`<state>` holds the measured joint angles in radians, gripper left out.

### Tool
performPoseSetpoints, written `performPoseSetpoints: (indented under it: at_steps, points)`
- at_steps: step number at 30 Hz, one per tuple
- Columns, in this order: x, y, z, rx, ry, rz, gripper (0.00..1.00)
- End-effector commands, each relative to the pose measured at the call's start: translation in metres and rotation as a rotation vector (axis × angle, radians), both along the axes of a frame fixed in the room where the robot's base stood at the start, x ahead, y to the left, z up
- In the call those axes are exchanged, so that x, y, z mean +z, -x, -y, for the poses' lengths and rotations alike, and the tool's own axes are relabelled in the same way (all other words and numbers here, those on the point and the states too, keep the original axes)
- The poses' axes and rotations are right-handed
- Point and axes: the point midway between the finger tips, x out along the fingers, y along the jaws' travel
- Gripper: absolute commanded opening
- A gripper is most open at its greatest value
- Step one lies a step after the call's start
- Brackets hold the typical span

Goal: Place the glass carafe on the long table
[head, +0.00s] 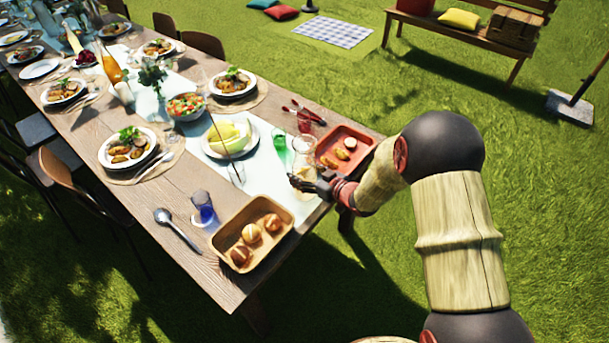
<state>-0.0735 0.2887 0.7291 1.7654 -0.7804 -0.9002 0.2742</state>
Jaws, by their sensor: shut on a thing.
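The glass carafe (303,157) is clear and stands out faintly at the near right end of the long table (187,258). My gripper (304,184) is at the carafe's lower part, its dark fingers shut on it. The carafe looks upright. It is over the table's end, between the red tray and the bread tray. Its base is partly hidden by my fingers, and I cannot tell whether it touches the tabletop.
A red tray (360,134) with food lies right of the carafe. A green glass (280,148), a melon plate (250,153), a blue glass (203,207) and a wooden bread tray (276,262) are close by. Plates fill the far table. A bench (465,32) stands on the grass.

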Motion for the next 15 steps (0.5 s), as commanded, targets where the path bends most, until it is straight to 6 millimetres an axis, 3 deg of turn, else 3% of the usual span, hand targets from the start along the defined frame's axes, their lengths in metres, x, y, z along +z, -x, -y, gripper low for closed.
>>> performPoseSetpoints:
  at_steps: [10,11,15]
  points:
    - [0.0014,-0.0018,-0.0003,0.000,-0.003,0.007,0.00]
    - [-0.0009,-0.0001,0.0000,0.000,-0.001,0.001,0.62]
    - [-0.0006,0.0000,0.0001,0.000,-0.001,0.001,0.70]
